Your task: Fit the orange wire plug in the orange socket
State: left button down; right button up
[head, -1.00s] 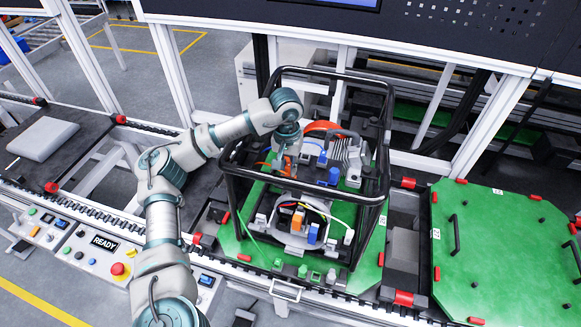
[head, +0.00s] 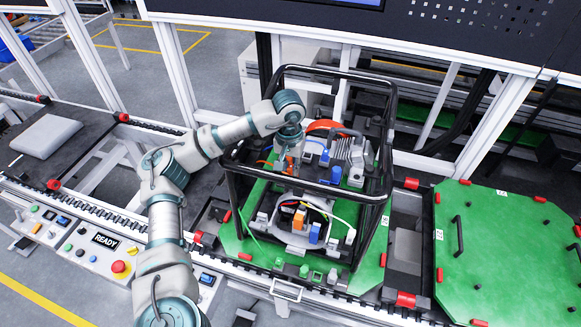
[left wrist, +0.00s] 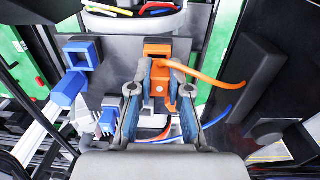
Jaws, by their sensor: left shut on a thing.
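My left gripper (head: 289,163) reaches down inside the black tube frame. In the left wrist view my left gripper (left wrist: 160,84) is shut on the orange wire plug (left wrist: 160,86), with a finger on each side of it. An orange wire (left wrist: 222,73) bends off to the right from the plug. The orange socket (left wrist: 158,46) is on a grey plate just above the plug, in line with it. I cannot tell whether the plug's end touches or enters the socket. My right gripper is in neither view.
The black tube frame (head: 335,75) surrounds the unit on the green pallet (head: 235,238). A blue socket (left wrist: 82,52) and blue plug (left wrist: 68,88) sit left of the orange socket. A second green pallet (head: 505,270) lies at right.

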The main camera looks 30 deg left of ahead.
pick_arm(q)
jog(key=shift+d+f, duration=0.1)
jog(key=shift+f, duration=0.2)
jog(key=shift+r+p, duration=0.4)
jog(key=shift+r, duration=0.4)
jog(key=shift+d, duration=0.15)
jog(key=shift+f+b, duration=0.45)
jog(key=shift+f, duration=0.3)
dwell(1.0)
jog(key=shift+r, duration=0.15)
jog(key=shift+r+p, duration=0.5)
jog(key=shift+r, duration=0.15)
